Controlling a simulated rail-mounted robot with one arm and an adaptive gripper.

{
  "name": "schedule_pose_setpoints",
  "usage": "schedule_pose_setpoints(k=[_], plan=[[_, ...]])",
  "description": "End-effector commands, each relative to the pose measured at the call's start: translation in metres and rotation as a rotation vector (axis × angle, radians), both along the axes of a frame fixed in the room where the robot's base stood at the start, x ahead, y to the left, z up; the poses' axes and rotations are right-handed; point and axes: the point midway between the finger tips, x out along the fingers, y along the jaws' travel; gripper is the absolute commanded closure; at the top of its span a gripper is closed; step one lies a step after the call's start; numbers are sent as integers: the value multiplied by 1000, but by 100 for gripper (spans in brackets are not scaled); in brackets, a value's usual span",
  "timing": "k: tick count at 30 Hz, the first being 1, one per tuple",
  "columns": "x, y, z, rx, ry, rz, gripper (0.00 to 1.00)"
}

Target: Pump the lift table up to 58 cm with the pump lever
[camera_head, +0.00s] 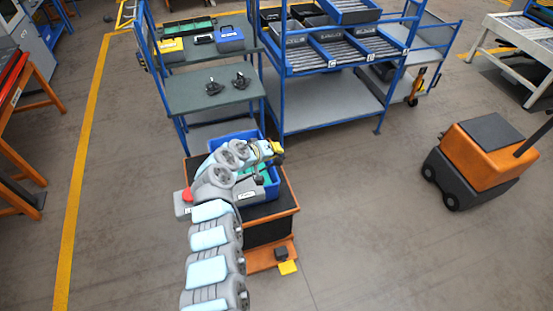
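The lift table (285,208) stands in the middle of the camera_head view. It has an orange-edged top, dark sides and an orange base plate. A yellow pedal-like piece (288,267) and a small dark block (281,254) sit at the front of its base. A blue crate (272,189) with green and grey contents rests on the top. My arm reaches up from below and passes over the table and crate. My gripper (274,150) appears near the crate's far right corner, small and unclear; its fingers cannot be made out. I cannot clearly identify the pump lever.
A blue-framed shelf cart (205,95) stands behind the table, beside a blue rack (328,100) with grey bins. An orange and black wheeled vehicle (485,152) is at the right. Floor is open between it and the lift table. A yellow line (85,150) runs along the left.

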Motion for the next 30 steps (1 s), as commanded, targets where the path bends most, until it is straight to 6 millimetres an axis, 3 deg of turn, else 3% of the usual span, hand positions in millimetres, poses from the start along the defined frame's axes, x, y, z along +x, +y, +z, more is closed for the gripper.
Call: schedule_pose_setpoints(k=[30], plan=[[1, -3, -8, 0, 0, 0, 100]])
